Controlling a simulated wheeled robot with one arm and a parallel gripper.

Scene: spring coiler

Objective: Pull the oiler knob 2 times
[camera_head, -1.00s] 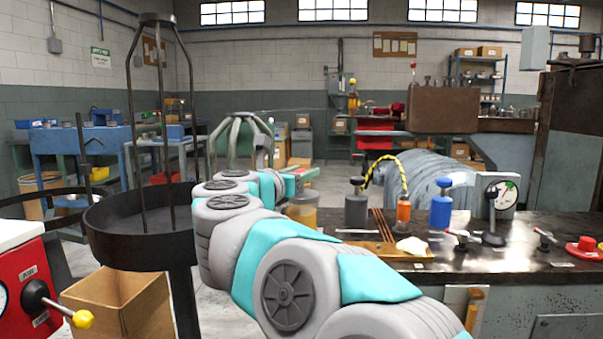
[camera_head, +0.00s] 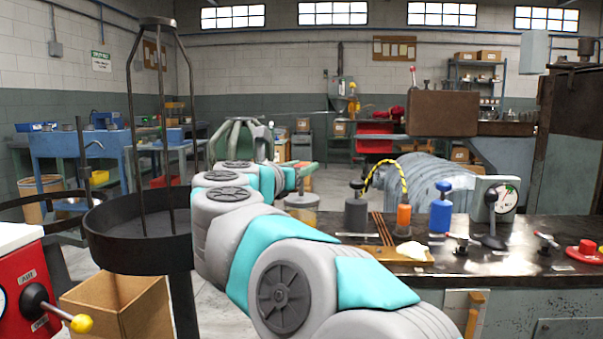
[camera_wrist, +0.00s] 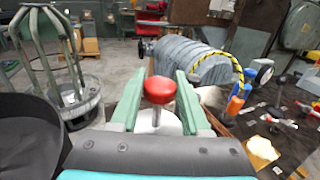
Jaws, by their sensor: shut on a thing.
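The oiler's red knob (camera_wrist: 160,90) is in the middle of the wrist view, a round cap on a short stem. My gripper (camera_wrist: 160,82) has its two green fingers on either side of the knob and is shut on it. Below the knob is a pale round top (camera_wrist: 150,122), partly hidden by my gripper. In the head view my gripper (camera_head: 306,168) is beyond my grey and teal arm, above an amber jar (camera_head: 302,201) at the bench's left end. The knob cannot be made out there.
On the dark bench (camera_head: 510,262), right of the jar, stand a grey bottle (camera_head: 355,212), an orange one (camera_head: 403,216) and a blue one (camera_head: 440,212), with a gauge (camera_head: 500,195) farther right. A black round stand (camera_head: 140,235) is left of my arm.

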